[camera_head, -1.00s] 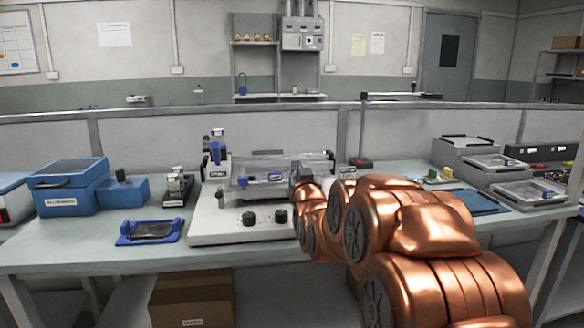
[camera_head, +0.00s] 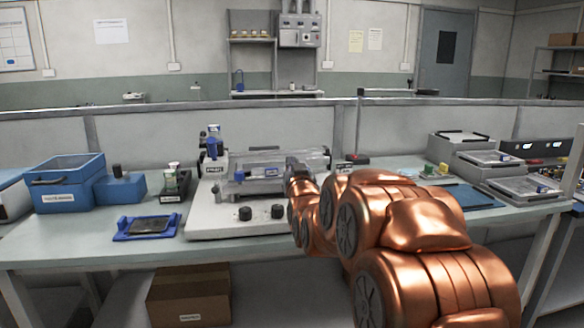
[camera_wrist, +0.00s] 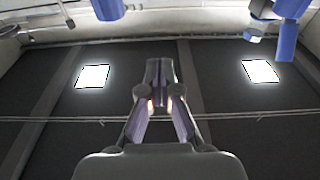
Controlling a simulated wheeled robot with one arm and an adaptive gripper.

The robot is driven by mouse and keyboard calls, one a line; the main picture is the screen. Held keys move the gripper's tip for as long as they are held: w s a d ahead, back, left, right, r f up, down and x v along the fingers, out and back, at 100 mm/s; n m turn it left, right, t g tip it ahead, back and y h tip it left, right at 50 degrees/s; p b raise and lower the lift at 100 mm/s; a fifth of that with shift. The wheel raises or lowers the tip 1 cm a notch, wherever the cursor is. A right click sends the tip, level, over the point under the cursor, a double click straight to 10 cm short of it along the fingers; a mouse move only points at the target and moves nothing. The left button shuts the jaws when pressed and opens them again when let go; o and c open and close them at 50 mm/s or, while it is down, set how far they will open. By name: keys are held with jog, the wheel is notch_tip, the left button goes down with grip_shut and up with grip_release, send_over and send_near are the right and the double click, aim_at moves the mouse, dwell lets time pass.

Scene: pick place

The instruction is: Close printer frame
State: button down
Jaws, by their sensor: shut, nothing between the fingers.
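The screen printer (camera_head: 205,220) stands on the workbench, with a white base and two dark knobs (camera_head: 245,214) on its front. Its frame (camera_head: 254,186) is a grey, partly clear panel with a blue-and-white label, above the base. I cannot tell its exact tilt. My gripper (camera_head: 291,163) is in front of the frame's right part; my arm hides the base's right end. In the wrist view my gripper (camera_wrist: 160,72) has its fingers together with nothing between them. Blue and metal parts, probably the printer's, show along that view's top edge. Contact with the frame cannot be told.
A blue holder with a dark plate (camera_head: 150,227) lies left of the printer. Blue boxes (camera_head: 68,184) stand farther left. Grey cases (camera_head: 520,187) and a blue mat (camera_head: 470,196) are at the right. A low partition (camera_head: 130,138) runs behind the bench.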

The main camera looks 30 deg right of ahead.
jog(key=b+v, duration=0.1)
jog(key=v, duration=0.8)
jog(key=shift+s+f, duration=0.2)
jog(key=shift+s, duration=0.05)
jog(key=shift+a, duration=0.15)
jog(key=s+a+f+n+g+y+p, duration=0.35)
jog(key=s+a+g+y+p, duration=0.25)
jog(key=s+a+g+p, duration=0.65)
jog(key=s+a+r+g+p, duration=0.2)
jog(key=s+a+p, duration=0.1)
jog(key=s, duration=0.5)
jog(key=s+a+r+g+y+p, duration=0.1)
jog(key=s+a+g+p, duration=0.1)
jog(key=s+p, duration=0.4)
jog(key=s+a+r+g+p, duration=0.2)
jog(key=s+a+g+p, duration=0.1)
jog(key=s, duration=0.7)
jog(key=shift+a+r+n+g+p, duration=0.35)
jog(key=shift+n+p, duration=0.1)
jog(key=shift+p, duration=0.3)
